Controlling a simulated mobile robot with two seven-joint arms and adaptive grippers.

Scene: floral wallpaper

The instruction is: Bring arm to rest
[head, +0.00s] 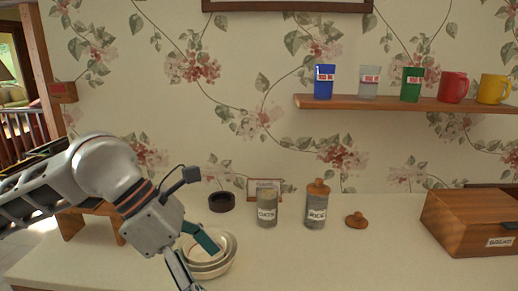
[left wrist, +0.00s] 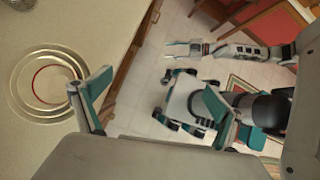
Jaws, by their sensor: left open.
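My left arm reaches in from the left over the counter in the head view. My left gripper (head: 193,259) points down in front of the nested bowls (head: 230,262), and one teal finger overlaps them in the picture. In the left wrist view the left gripper (left wrist: 158,105) has its fingers wide apart with nothing between them. The bowls (left wrist: 18,85) lie to the left of its fingers there. My right gripper (left wrist: 182,49) shows small at the top of the left wrist view, beyond the counter edge. Its fingers look apart and empty.
The counter (head: 330,265) holds an oats jar (head: 267,211), a rice jar (head: 317,208), a loose wooden lid (head: 356,220), a dark round lid (head: 221,203) and a bread box (head: 470,222). A wall shelf (head: 400,103) carries several cups. A wooden stand (head: 72,224) is behind my left arm.

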